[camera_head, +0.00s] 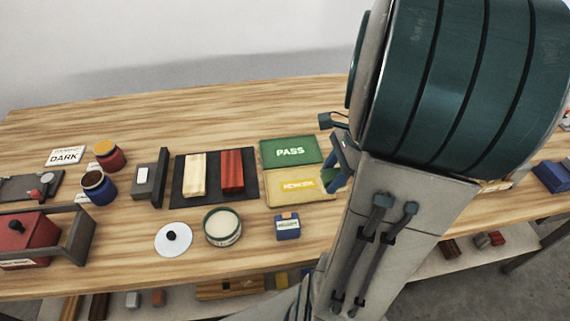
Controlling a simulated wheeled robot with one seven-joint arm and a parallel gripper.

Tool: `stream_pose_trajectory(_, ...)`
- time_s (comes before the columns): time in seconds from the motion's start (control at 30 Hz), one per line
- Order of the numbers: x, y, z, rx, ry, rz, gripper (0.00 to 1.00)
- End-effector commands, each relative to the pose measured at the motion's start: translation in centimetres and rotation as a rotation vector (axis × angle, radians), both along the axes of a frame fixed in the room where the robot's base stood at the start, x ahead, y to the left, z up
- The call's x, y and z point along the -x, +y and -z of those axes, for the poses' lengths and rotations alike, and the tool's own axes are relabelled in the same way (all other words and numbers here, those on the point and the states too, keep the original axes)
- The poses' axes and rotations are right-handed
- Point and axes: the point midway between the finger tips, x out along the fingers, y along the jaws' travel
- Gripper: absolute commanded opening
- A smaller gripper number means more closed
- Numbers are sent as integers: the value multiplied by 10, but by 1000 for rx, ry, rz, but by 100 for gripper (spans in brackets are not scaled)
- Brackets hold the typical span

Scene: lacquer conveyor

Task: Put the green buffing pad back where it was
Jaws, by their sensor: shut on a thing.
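My gripper (338,166) is at the right edge of the PASS and REWORK mats, mostly hidden behind my own arm. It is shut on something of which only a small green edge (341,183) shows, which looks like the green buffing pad. That piece is beside the right end of the yellow REWORK mat (277,200). I cannot tell whether it touches the table. The green PASS mat (273,158) lies just behind the yellow one.
A dark mat (213,198) holds a pale block (196,174) and a red block (232,171). In front are a round tin (222,227), a white disc with a black knob (174,244) and a small blue box (287,230). Jars (98,188) and a red box (32,240) stand left. The table's back is clear.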

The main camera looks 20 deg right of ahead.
Motion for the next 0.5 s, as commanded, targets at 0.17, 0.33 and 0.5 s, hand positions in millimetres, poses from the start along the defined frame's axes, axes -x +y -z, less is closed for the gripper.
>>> stream_pose_trajectory(0.17, -10, 2, 7, -2, 3, 3, 17)
stream_pose_trajectory(0.33, -43, 10, 28, -2, 5, 4, 17)
stream_pose_trajectory(0.5, -78, 20, 49, -2, 3, 3, 17)
